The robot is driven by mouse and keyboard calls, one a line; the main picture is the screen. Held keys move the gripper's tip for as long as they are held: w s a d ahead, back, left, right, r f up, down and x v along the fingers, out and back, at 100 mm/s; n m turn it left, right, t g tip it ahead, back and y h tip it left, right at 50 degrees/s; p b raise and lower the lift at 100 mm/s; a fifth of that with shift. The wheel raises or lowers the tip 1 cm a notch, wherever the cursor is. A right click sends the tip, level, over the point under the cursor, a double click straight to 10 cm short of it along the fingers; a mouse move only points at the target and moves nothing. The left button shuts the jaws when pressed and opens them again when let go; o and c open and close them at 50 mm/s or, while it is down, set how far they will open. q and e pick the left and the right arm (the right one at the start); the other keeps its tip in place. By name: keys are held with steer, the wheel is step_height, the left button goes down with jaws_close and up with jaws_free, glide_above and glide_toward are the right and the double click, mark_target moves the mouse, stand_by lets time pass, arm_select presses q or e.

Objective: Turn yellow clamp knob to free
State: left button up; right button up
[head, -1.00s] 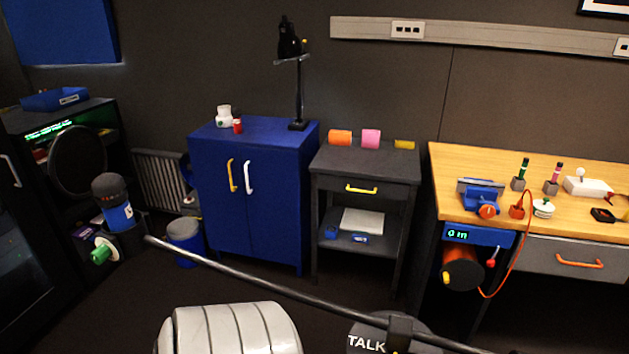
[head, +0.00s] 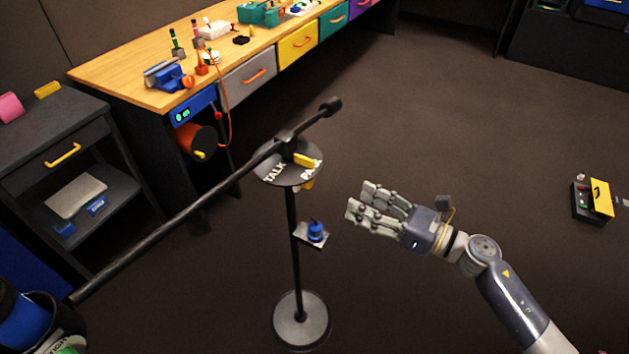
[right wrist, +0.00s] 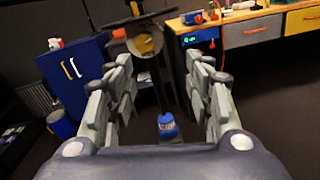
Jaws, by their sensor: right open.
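A black stand with a long boom carries a dark disc (head: 270,172) lettered TALK and a second, partly covered word. A yellow bar (head: 306,160) lies on the disc, and another small yellow part (head: 308,185) shows below its rim. In the right wrist view a round yellow knob (right wrist: 149,45) shows at the stand, ahead of my fingers; its markings are too small to read. My right gripper (head: 357,200) is open and empty, to the right of the stand and apart from it. It also shows in the right wrist view (right wrist: 157,72). My left gripper is not in view.
A small shelf with a blue item (head: 315,232) sits on the pole, close to my right fingers. The round base (head: 301,322) stands on the floor. The boom (head: 185,213) reaches down left. A wooden workbench (head: 125,78) stands behind. The floor to the right is mostly clear.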

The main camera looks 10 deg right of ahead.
mark_target(311, 181)
steer(key=w+a+n+p, duration=0.1)
steer(key=a, duration=0.2)
steer(key=w+a+r+n+p, duration=0.1)
steer(key=w+a, duration=0.1)
steer(key=a, duration=0.1)
steer(key=w+a+g+p, duration=0.1)
steer(key=w+a, duration=0.1)
steer(key=a, duration=0.2)
steer(key=shift+w+r+n+y, duration=0.25)
steer(key=shift+r+n+y, duration=0.15)
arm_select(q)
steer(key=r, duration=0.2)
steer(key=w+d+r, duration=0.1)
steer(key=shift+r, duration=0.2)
arm_select(e)
steer(key=shift+d, duration=0.1)
steer(key=c, duration=1.1)
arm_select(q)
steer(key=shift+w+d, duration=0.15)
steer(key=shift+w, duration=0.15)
